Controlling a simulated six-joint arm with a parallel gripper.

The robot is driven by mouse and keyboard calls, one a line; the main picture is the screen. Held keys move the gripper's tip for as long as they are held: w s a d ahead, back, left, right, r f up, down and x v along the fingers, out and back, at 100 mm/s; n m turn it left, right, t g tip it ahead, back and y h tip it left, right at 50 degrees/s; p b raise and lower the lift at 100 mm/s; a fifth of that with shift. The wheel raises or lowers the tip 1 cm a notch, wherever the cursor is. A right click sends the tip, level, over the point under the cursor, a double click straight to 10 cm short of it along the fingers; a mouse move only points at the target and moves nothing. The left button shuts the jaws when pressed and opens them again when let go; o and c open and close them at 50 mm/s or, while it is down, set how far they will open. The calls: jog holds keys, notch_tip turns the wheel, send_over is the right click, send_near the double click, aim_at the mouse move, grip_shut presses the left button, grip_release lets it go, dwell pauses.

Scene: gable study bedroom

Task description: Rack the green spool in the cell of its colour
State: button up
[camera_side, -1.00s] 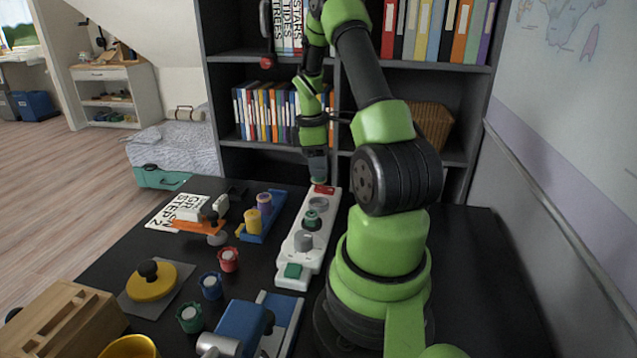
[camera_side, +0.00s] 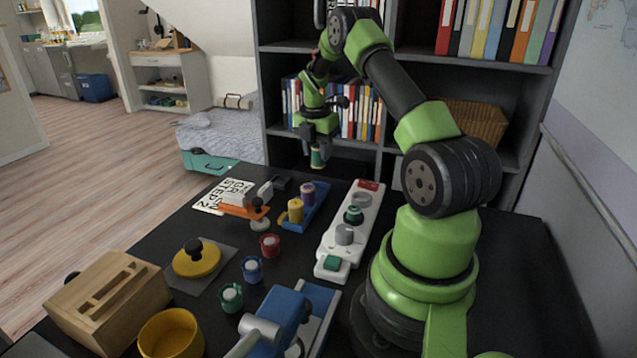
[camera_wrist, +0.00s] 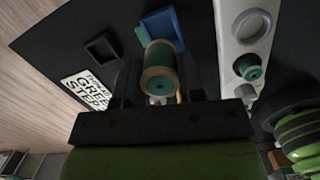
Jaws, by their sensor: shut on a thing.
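My gripper (camera_side: 317,140) is shut on a green spool (camera_side: 318,157) with pale ends, held in the air beyond the table's far side in the side view. In the wrist view the green spool (camera_wrist: 160,72) sits end-on between the fingers. A blue rack-like tray (camera_side: 316,213) stands on the table with a yellow spool (camera_side: 296,211) and a purple spool (camera_side: 308,195) on it. In the wrist view the blue tray (camera_wrist: 163,25) is partly hidden behind the held spool. I cannot make out cell colours.
A white board (camera_side: 331,243) with grey and green fittings lies right of the blue tray. Red (camera_side: 270,246), blue (camera_side: 252,269) and green (camera_side: 231,297) round pieces stand nearer. An orange-based tool (camera_side: 244,211) and a small black tray (camera_side: 281,183) lie left. Shelves (camera_side: 420,160) rise behind.

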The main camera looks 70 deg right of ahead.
notch_tip(320, 180, down, 7)
jog(key=shift+f, duration=0.1)
dwell(0.4)
jog(key=o, duration=0.9)
jog(key=shift+f, duration=0.15)
